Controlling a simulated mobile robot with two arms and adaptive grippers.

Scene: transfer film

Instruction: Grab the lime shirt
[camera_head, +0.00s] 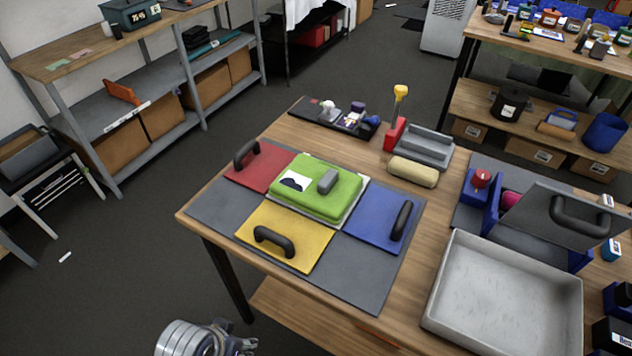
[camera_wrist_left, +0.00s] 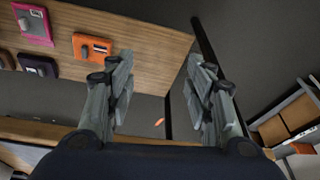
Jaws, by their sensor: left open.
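The lime shirt (camera_head: 337,200) is a flat, folded green piece lying on a white-edged board in the middle of the table mat in the head view. A small grey block and a white patch with a dark print lie on its top. My left gripper (camera_wrist_left: 160,70) is open, with nothing between its fingers in the left wrist view. It is apart from the shirt, and the shirt does not show in that view. Part of my left arm shows at the bottom edge of the head view. My right gripper is not in view.
Red (camera_head: 262,170), yellow (camera_head: 283,243) and blue (camera_head: 375,225) panels with black handles surround the shirt. A tan roll (camera_head: 413,172) lies behind it to the right. An empty grey tray (camera_head: 448,285) stands at the table's right front. Floor left of the table is open.

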